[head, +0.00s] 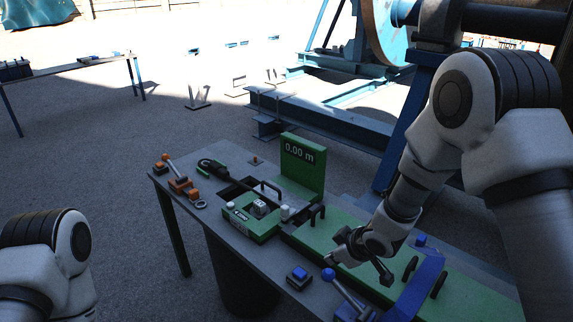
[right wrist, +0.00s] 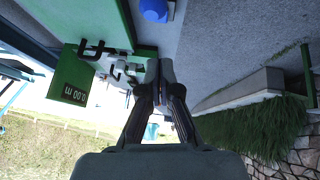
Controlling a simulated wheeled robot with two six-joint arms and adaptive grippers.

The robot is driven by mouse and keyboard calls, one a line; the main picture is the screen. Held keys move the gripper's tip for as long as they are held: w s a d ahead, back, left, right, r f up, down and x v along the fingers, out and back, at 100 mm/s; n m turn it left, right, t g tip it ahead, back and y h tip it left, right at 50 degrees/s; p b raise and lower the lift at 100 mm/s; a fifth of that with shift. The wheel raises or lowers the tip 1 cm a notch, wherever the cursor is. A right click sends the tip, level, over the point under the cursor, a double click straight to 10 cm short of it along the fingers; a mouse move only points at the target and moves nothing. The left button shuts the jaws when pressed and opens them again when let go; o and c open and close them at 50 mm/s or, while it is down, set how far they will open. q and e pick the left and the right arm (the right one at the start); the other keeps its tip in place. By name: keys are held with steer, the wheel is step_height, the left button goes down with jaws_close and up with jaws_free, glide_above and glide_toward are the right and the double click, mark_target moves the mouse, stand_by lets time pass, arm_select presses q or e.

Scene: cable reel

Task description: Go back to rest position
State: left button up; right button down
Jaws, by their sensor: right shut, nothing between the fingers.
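My right gripper (head: 340,255) hangs over the front part of the green bench, near a blue-knobbed lever (head: 328,274). In the right wrist view its fingers (right wrist: 160,70) are together with nothing between them. A green display panel (head: 303,165) reads 0.00 m and also shows in the right wrist view (right wrist: 74,92). Of my left arm only links show at the bottom left; its gripper is out of view.
A grey-topped table (head: 228,235) carries a green measuring unit (head: 250,228), an orange lever clamp (head: 178,186) and a blue button box (head: 299,275). A large reel on a blue frame (head: 330,88) stands behind. Another table (head: 90,62) stands far left. Open ground lies left.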

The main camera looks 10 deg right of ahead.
steer(key=s+f+m+g+b, duration=0.2)
steer(key=s+f+g+b, duration=0.15)
steer(key=s+f, duration=1.3)
steer(key=s+d+f+m+g+h, duration=0.1)
steer(key=s+d+f+m, duration=0.1)
steer(key=s, duration=0.5)
steer(key=s+d+f+m+g+h, duration=0.1)
steer(key=s+f+m, duration=0.3)
steer(key=s, duration=0.4)
steer(key=shift+d+f+m+g+h, duration=0.45)
steer(key=shift+d+f, duration=0.3)
steer(key=shift+f, duration=0.15)
